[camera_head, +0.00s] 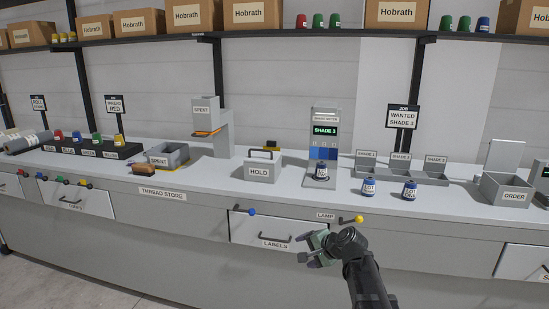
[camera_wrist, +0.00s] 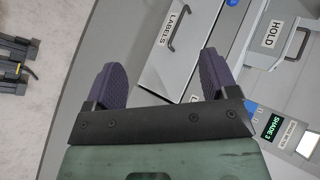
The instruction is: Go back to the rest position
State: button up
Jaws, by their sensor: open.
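My gripper (camera_head: 306,256) is open and empty in the head view, in front of the counter near the labels drawer (camera_head: 275,234). In the wrist view its two dark fingers (camera_wrist: 160,82) stand wide apart with nothing between them. The labels drawer (camera_wrist: 188,38) also shows beyond the fingers in that view. My arm reaches up from the lower edge of the head view, apart from the counter.
The counter (camera_head: 300,194) runs across the view. Knobs (camera_head: 357,219) project from the front. Floor at lower left is clear.

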jog(key=s+d+f+n+g+h, duration=0.2)
jog(key=s+n, duration=0.1)
jog(key=s, duration=0.5)
jog(key=s+d+f+n+g+h, duration=0.2)
jog(key=s+f+n+g+h, duration=0.1)
jog(key=s, duration=0.5)
jog(key=s+d+f+n+g+h, duration=0.2)
jog(key=s+d+n, duration=0.1)
jog(key=s, duration=0.5)
notch_tip(320, 180, up, 13)
jog(key=s+p, duration=0.1)
jog(key=p, duration=1.2)
jog(key=shift+s+a, duration=0.15)
jog(key=shift+s, duration=0.2)
